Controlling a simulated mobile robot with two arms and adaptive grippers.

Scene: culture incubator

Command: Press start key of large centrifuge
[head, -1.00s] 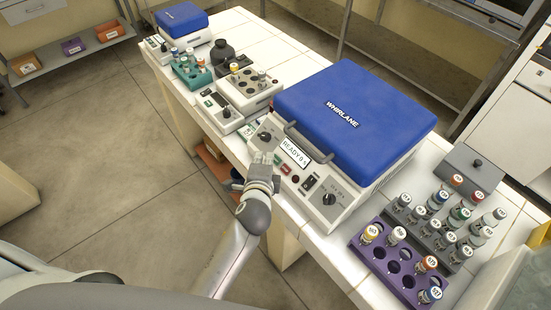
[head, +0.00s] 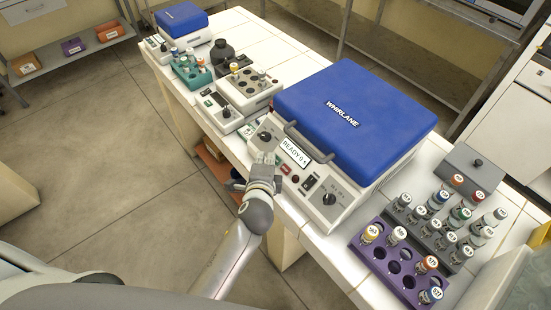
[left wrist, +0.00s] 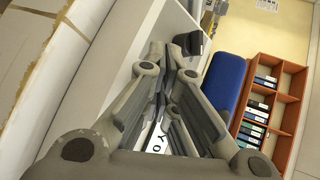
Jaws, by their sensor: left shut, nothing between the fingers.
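The large centrifuge (head: 345,120) is a white box with a closed blue lid marked WHIRLANE. Its sloping front panel has a lit display (head: 296,152) reading READY, a red key (head: 286,169), a rocker switch and two black knobs. My left gripper (head: 264,157) is shut and empty, its tips at the panel just left of the display. I cannot tell whether the tips touch the panel. The gripper covers part of the panel, and I cannot make out a start key. In the left wrist view the closed fingers (left wrist: 180,75) fill the middle. My right gripper is not in view.
A purple rack (head: 372,262) and a grey rack with capped tubes stand right of the centrifuge. A smaller device (head: 250,92), a teal rack (head: 190,72) and a small blue-lidded centrifuge (head: 182,20) stand farther left. The floor left of the bench is clear.

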